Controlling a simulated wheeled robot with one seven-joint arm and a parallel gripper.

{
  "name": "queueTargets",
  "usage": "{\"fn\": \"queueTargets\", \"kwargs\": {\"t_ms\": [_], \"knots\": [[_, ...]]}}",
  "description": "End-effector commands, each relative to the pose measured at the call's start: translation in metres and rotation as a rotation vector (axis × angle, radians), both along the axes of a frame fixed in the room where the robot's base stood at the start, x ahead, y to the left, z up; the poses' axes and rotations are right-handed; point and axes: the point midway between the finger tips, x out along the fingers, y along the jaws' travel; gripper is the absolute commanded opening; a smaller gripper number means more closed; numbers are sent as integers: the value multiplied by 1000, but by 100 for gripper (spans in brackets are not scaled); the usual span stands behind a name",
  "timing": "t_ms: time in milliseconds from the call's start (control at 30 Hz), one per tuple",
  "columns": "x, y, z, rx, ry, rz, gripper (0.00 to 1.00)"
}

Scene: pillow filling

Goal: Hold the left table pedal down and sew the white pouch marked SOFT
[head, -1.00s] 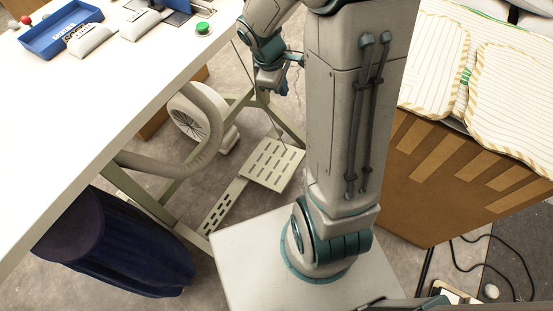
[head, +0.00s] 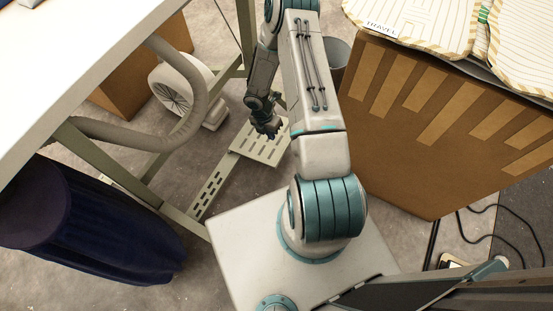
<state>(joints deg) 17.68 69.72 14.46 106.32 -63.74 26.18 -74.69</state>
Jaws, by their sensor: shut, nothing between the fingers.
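The pedal (head: 268,151) is a pale slotted plate low over the floor under the left table (head: 70,65). A slotted bar (head: 207,190) runs from it toward the lower left. My gripper (head: 272,134) points down at the pedal's far part, with its fingertips shut and empty. I cannot tell whether the fingertips touch the plate or whether the plate is pressed down. The white pouch marked SOFT cannot be made out; only slivers of objects show at the table's top edge.
A grey fan-like unit (head: 180,85) with a thick curved hose (head: 150,140) stands under the table. A dark blue bin (head: 110,235) is at the lower left. A large cardboard box (head: 440,130) carrying striped cushions (head: 410,22), one marked TRAVEL, stands right. Dark cables (head: 510,235) lie on the floor.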

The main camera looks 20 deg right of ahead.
Motion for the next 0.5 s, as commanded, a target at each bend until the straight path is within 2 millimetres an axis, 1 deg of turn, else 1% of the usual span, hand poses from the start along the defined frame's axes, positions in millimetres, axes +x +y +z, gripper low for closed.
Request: {"fn": "queueTargets", "kwargs": {"t_ms": [33, 133, 500], "knots": [[-3, 1, -10, 9, 7, 14, 0], [-5, 3, -16, 18, 12, 35, 0], [-5, 3, -18, 19, 12, 38, 0]]}}
